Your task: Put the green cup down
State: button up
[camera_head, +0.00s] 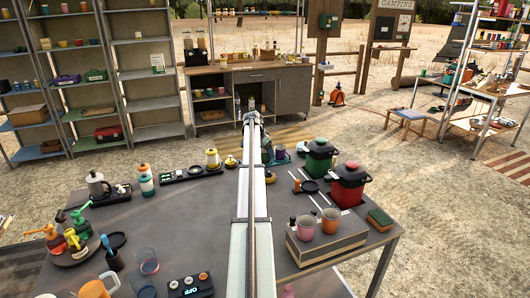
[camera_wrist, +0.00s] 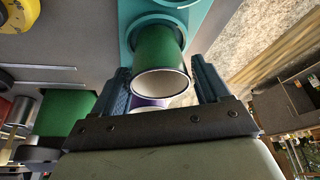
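In the wrist view the green cup (camera_wrist: 158,52) sits between the two blue fingers of my gripper (camera_wrist: 162,85), its pale rim and open mouth facing the camera. The fingers lie close along both sides and appear closed on it. A teal round piece, like a saucer (camera_wrist: 133,27), shows right behind the cup; whether they touch I cannot tell. Something purple and white (camera_wrist: 150,102) is partly hidden past the cup's rim. In the head view my gripper (camera_head: 266,152) is at the table's far edge, and my arm hides most of the cup.
Right of my gripper stand a green pot (camera_head: 319,156) and a red pot (camera_head: 348,184). A box with cups (camera_head: 325,243) is nearer. Bare grey tabletop (camera_head: 190,215) lies left of my arm.

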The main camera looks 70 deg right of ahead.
jog(key=shift+o, duration=0.9)
jog(key=shift+r, duration=0.15)
jog(key=v, duration=1.2)
jog(key=shift+a, duration=0.1)
jog(key=shift+w, duration=0.1)
